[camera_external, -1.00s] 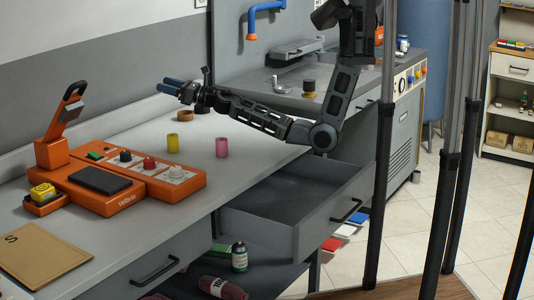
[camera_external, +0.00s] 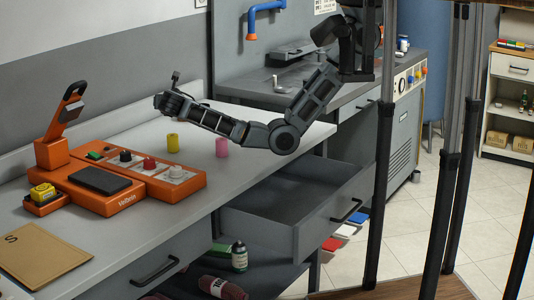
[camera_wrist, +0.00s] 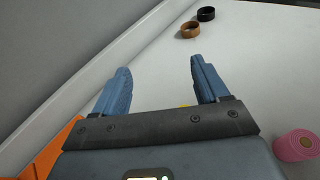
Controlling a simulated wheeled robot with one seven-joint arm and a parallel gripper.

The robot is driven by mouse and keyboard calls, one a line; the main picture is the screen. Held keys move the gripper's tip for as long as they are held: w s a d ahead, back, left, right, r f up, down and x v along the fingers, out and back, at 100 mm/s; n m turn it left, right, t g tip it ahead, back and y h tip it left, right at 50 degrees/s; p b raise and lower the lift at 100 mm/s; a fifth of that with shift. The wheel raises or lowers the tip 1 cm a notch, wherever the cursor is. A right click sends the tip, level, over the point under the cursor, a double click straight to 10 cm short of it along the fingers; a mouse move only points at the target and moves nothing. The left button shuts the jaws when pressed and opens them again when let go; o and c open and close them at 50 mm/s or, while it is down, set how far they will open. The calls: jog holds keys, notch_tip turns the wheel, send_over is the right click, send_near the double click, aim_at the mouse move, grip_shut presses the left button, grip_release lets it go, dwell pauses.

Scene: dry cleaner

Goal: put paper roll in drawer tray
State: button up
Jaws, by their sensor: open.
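A pink roll (camera_external: 222,147) with a brown core stands on the counter; it also shows at the lower right of the wrist view (camera_wrist: 296,146). A yellow roll (camera_external: 172,143) stands to its left, and only a sliver of yellow (camera_wrist: 184,105) shows between my fingers in the wrist view. Which roll is the paper roll I cannot tell. The drawer tray (camera_external: 290,203) is pulled out below the counter and looks empty. My gripper (camera_wrist: 160,64) is open with nothing between its blue fingers. In the external view my gripper (camera_external: 166,104) is above the counter, behind the yellow roll, its fingertips hidden.
A tan ring (camera_wrist: 190,30) and a black ring (camera_wrist: 206,14) lie farther along the counter. An orange machine (camera_external: 120,190) with knobs stands to the left. A wall runs along the counter's back edge.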

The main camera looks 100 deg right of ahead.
jog(key=a+f+g+y, duration=0.1)
jog(key=a, duration=0.2)
send_near(173, 139)
jog(key=shift+y, duration=0.3)
jog(key=x, duration=0.6)
jog(key=shift+w+d+r, duration=0.15)
jog(key=shift+r, duration=0.2)
jog(key=shift+d+f, duration=0.15)
jog(key=shift+f, duration=0.15)
jog(key=x, duration=0.7)
jog(key=shift+d+r, duration=0.1)
jog(key=shift+d, duration=0.15)
jog(key=c, duration=1.2)
